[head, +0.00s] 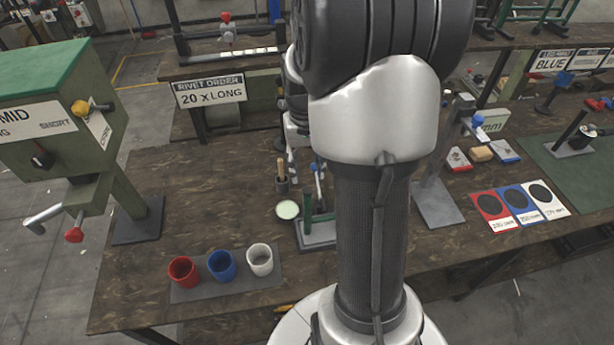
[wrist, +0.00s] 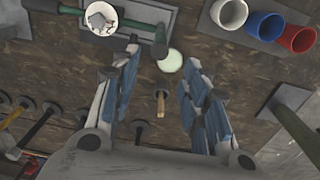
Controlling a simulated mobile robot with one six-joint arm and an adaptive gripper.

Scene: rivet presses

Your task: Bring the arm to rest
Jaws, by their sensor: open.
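My gripper (wrist: 160,62) is open in the wrist view, its two blue-padded fingers spread wide with nothing between them but the view down to the bench. A tool with a wooden handle (wrist: 161,103) and a pale green round dish (wrist: 170,61) show beneath and between the fingers, apart from them as far as I can tell. In the head view my arm stands across the middle and hides most of my gripper. The wooden handle (head: 282,168) and the pale dish (head: 287,210) show to the left of my arm.
Red (head: 183,271), blue (head: 221,265) and white (head: 260,259) cups stand on a mat at the front left. A green press (head: 70,125) stands at the far left. Red, blue and white cards (head: 517,204) lie at the right. A white cup (wrist: 100,18) holds grey pieces.

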